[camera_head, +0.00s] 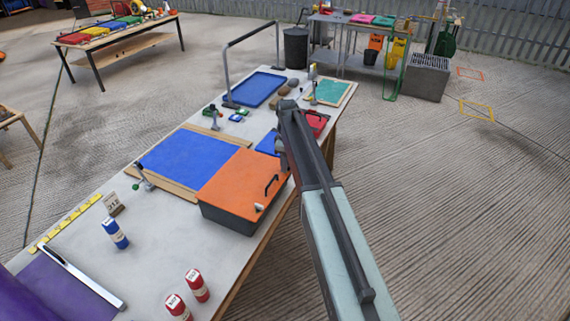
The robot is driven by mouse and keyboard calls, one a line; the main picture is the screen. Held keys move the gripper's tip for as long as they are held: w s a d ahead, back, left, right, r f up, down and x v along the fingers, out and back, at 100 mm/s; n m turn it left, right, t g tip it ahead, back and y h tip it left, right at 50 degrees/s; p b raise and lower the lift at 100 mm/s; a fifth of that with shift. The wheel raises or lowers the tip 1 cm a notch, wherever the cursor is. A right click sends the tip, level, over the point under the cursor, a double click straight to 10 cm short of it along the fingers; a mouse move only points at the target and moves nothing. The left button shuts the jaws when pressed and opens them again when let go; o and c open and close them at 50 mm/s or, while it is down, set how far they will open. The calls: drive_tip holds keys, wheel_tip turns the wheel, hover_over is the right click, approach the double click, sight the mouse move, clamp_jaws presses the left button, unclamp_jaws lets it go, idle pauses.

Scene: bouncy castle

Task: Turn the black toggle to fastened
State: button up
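Several small upright lever fittings stand on the long grey table. One with a green knob (137,187) is at the blue panel's left edge. A second lever fitting (215,117) stands near the panel's far end. A third lever fitting (313,88) is by the green board. They are too small to tell which is the black toggle or how it is set. My arm reaches over the table's right side. My gripper is not clearly visible; its end, near the orange box's far right corner, is hidden or blends with the arm.
An orange-lidded box (235,185) with a black handle sits beside the blue panel (192,156). Blue and red bottles (115,233) (196,285) stand at the near end.

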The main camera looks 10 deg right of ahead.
wheel_tip(320, 180, up, 8)
drive_tip(key=p, duration=0.8)
drive_tip(key=shift+r, duration=0.1)
drive_tip(key=shift+f, duration=0.2)
drive_tip(key=shift+a+f, duration=0.1)
drive_tip(key=s+f+m+b, duration=0.1)
drive_tip(key=s+m, duration=1)
drive_tip(key=s, duration=1.7)
drive_tip(key=shift+f+b, duration=0.25)
drive_tip(key=shift+b, duration=0.25)
